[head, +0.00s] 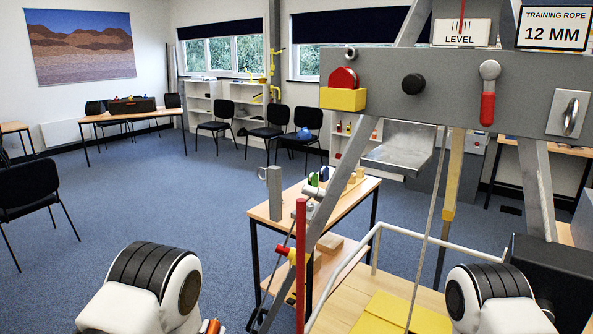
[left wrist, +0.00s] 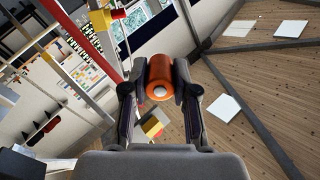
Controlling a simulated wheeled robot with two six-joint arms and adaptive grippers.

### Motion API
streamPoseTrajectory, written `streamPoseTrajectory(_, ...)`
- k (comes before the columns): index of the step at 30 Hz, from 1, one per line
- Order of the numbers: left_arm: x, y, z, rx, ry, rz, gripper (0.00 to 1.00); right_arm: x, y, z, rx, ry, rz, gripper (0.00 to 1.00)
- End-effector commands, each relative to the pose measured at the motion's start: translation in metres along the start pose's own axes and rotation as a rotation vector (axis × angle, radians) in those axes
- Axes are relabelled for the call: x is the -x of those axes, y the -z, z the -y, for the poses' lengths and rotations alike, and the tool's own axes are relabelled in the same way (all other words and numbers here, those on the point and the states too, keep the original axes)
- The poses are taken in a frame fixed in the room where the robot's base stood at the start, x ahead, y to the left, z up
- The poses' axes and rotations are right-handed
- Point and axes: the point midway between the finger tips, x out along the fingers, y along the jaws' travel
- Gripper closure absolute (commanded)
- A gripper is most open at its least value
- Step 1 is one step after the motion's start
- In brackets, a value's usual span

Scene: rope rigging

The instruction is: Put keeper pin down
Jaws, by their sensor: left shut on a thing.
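In the left wrist view my left gripper (left wrist: 161,82) is shut on an orange cylinder (left wrist: 160,70) with a pale round end, which I take to be the keeper pin. Its far end is hidden. A small orange-red part (head: 210,326) shows at the bottom edge of the head view, beside my left arm; I cannot tell whether it is the same piece. The jaws are out of sight in the head view. My right arm shows at the lower right, but its gripper is not in view.
A grey beam (head: 450,92) bears a yellow block (head: 343,99) and a red-handled lever (head: 488,105). A rope (head: 427,230) hangs in front. A red post (head: 300,265) and white rail (head: 355,260) stand near the wooden bench with its yellow pad (head: 385,315). Carpet at left is open.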

Motion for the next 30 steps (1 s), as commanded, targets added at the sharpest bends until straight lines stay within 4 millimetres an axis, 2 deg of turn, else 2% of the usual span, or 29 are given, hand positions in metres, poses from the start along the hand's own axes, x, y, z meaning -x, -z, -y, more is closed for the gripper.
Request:
streamPoseTrajectory(2,0.013,-0.009,0.001,0.002,0.02,0.012,1.0,-0.003,0.0,0.0,0.0,0.0,0.0,0.6)
streamPoseTrajectory(6,0.044,0.002,0.009,0.001,0.027,0.015,1.0,-0.002,0.0,0.0,0.0,0.0,0.0,0.6)
streamPoseTrajectory(8,0.052,0.007,0.011,0.001,0.028,0.014,1.0,-0.002,0.0,0.0,0.0,0.0,0.0,0.6)
streamPoseTrajectory(17,0.054,0.009,0.011,0.003,0.022,0.008,1.0,-0.002,0.0,0.0,0.0,0.0,0.0,0.6)
streamPoseTrajectory(20,0.06,0.016,0.005,0.001,-0.018,-0.013,1.0,-0.002,0.0,0.0,0.0,0.0,0.0,0.6)
streamPoseTrajectory(23,0.071,0.033,-0.007,0.003,-0.102,-0.061,1.0,-0.002,0.0,0.0,0.0,0.0,0.0,0.6)
streamPoseTrajectory(30,0.109,0.089,-0.05,0.0,-0.396,-0.23,1.0,-0.002,0.0,0.0,0.0,0.0,0.0,0.6)
